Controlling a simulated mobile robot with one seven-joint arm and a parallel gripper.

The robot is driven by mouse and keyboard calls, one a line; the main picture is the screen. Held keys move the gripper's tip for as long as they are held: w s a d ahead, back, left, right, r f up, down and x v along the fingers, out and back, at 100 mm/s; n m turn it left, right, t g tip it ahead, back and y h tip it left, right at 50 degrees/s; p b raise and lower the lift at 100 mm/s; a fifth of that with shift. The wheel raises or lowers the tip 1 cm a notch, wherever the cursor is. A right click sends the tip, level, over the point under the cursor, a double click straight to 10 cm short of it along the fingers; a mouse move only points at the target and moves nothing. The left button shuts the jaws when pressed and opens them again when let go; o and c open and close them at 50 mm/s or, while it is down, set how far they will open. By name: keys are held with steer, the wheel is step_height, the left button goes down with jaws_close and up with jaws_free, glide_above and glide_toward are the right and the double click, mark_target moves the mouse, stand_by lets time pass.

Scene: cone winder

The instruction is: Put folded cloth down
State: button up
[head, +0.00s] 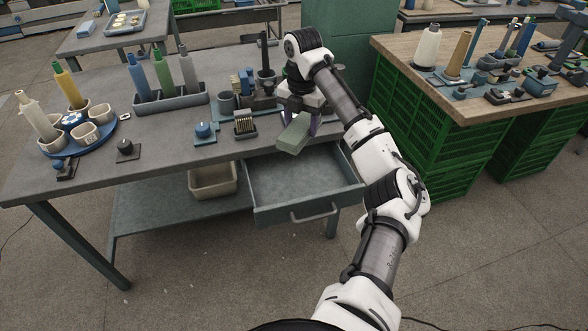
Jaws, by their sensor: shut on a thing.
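The folded cloth (294,135) is a small grey-green flat block. My gripper (298,122) is shut on it and holds it, slightly tilted, near the front edge of the grey table (75,95). Just below it in the picture is the open drawer (300,178), which looks empty. The fingertips are partly hidden by the cloth and the arm. I cannot tell how high the cloth is above the drawer.
A grey rack (172,101) with cones, a blue round tray (78,140) with cups, and small tools stand on the table. A beige bin (213,178) sits on the lower shelf. Green crates (430,130) and a wooden-topped table (455,90) stand at right.

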mark_target(300, 183)
step_height(300, 183, down, 20)
steer(key=shift+r+p, duration=0.1)
steer(key=shift+p, duration=0.7)
steer(key=o, duration=1)
steer(key=shift+c, duration=0.2)
step_height(300, 183, up, 12)
steer(key=b, duration=0.2)
